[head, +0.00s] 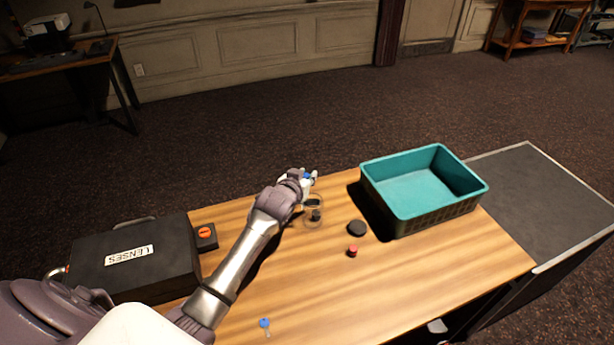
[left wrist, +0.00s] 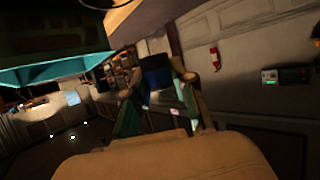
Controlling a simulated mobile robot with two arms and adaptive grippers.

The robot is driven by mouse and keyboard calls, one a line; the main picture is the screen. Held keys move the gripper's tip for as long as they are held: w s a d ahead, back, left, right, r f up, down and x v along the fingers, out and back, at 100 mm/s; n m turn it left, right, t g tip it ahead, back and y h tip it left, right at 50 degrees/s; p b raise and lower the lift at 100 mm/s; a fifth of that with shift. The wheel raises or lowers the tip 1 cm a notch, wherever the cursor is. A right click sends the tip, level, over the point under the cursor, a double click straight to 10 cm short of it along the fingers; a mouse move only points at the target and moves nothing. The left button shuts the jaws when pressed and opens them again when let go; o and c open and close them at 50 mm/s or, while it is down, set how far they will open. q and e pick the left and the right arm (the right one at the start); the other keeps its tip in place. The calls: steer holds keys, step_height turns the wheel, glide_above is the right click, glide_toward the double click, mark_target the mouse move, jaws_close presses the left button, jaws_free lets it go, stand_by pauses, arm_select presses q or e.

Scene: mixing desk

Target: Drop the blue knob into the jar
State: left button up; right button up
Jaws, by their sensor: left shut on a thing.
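The blue knob (head: 307,175) is in my left gripper (head: 310,178), which is shut on it. In the left wrist view the knob is a dark blue block (left wrist: 156,74) between the two fingers (left wrist: 160,85). The clear glass jar (head: 313,222) stands on the wooden table just below the gripper in the head view, with something dark in or behind it. The knob is outside the jar, above and beyond it in the picture; its exact height is unclear. My right gripper is not in view.
A black round disc (head: 357,228) and a small red knob (head: 352,251) lie right of the jar. A teal crate (head: 437,212) stands at the back right. A black LENSES case (head: 135,275) is at left. A small blue-headed item (head: 264,323) lies near the front.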

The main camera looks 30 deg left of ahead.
arm_select(q)
steer(key=shift+d, duration=0.2)
steer(key=o, duration=0.9)
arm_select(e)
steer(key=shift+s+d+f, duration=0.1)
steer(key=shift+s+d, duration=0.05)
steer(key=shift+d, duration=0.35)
arm_select(q)
steer(key=shift+s+r, duration=0.1)
steer(key=shift+s, duration=0.15)
steer(key=v, duration=1.1)
steer(key=shift+s+r, duration=0.15)
steer(key=shift+s, duration=0.05)
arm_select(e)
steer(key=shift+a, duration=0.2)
